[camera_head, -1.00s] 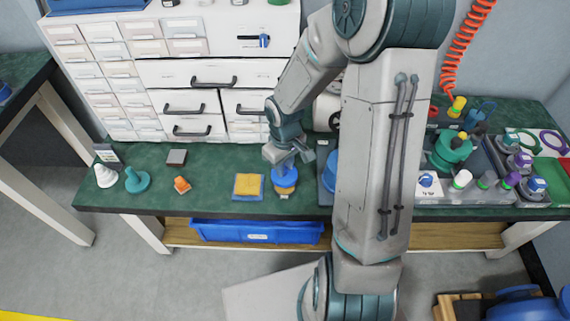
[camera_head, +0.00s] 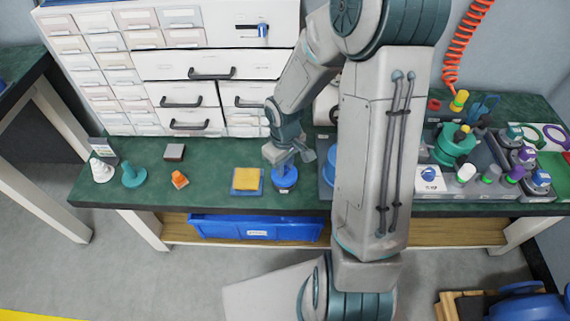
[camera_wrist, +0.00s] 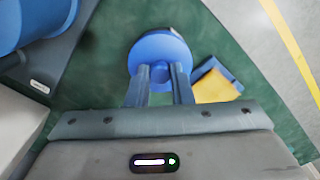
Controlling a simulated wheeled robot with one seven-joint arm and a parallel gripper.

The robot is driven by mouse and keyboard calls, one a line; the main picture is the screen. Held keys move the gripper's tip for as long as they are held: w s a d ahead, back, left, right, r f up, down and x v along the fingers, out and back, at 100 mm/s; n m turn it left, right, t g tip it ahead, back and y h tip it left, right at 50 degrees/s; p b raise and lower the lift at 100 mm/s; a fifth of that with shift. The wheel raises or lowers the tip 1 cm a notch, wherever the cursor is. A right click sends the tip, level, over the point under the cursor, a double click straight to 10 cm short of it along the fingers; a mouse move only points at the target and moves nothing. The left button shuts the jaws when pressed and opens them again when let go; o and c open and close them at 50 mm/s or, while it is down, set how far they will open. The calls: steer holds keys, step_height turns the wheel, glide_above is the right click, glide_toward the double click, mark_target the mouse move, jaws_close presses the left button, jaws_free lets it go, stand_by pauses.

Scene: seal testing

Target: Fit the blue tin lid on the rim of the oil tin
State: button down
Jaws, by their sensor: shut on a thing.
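The blue tin lid (camera_head: 285,175) is in my gripper (camera_head: 284,163) on the green bench in the head view. In the wrist view the lid (camera_wrist: 160,50) is a round blue disc, and the fingers of my gripper (camera_wrist: 162,75) close on its raised middle part. The oil tin (camera_head: 285,187) stands under the lid, and only a narrow strip of its near side shows. Whether the lid sits fully down on the rim cannot be told.
A yellow pad on a blue tray (camera_head: 247,192) lies just left of the tin. An orange part (camera_head: 180,179), a teal cone (camera_head: 133,175) and a white cone (camera_head: 102,171) stand farther left. White drawers (camera_head: 190,70) rise behind. Bottles crowd the right.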

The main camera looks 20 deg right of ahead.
steer(key=shift+f+b, duration=0.85)
steer(key=shift+f, duration=0.25)
steer(key=c, duration=1.2)
jaws_free()
steer(key=shift+r, duration=0.1)
steer(key=shift+r, duration=0.1)
step_height(320, 180, up, 7)
steer(key=p, duration=0.6)
steer(key=shift+p, duration=0.35)
